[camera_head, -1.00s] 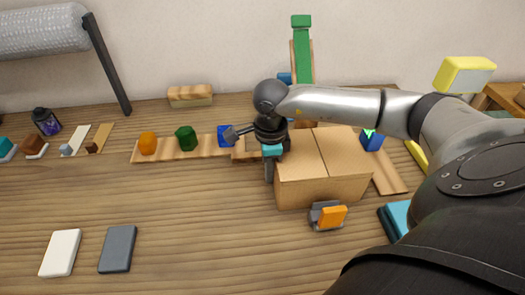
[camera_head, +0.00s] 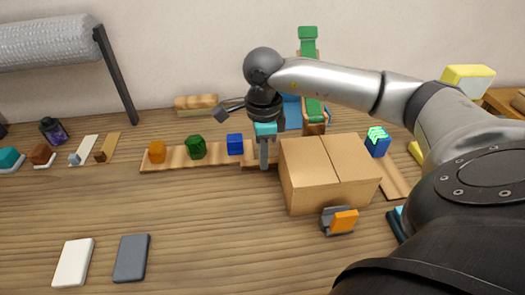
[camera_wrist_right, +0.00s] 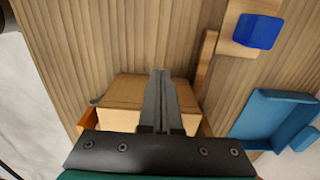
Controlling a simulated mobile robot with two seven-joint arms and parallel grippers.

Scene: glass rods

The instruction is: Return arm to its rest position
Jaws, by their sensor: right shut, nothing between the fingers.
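My right arm comes in from the right in the head view. Its gripper (camera_head: 264,160) points down just left of the cardboard box (camera_head: 305,193), above the wooden board. Its fingers are shut together with nothing between them. In the right wrist view the shut fingers (camera_wrist_right: 162,100) show in front of the box (camera_wrist_right: 122,92); whether they touch it I cannot tell. My left gripper is not in view.
A wooden board (camera_head: 180,161) bears an orange object (camera_head: 157,152), a green one (camera_head: 196,147) and a blue cube (camera_head: 235,144). A blue tray (camera_wrist_right: 262,110) lies nearby. White (camera_head: 73,262) and grey (camera_head: 131,258) slabs lie front left. The middle front table is clear.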

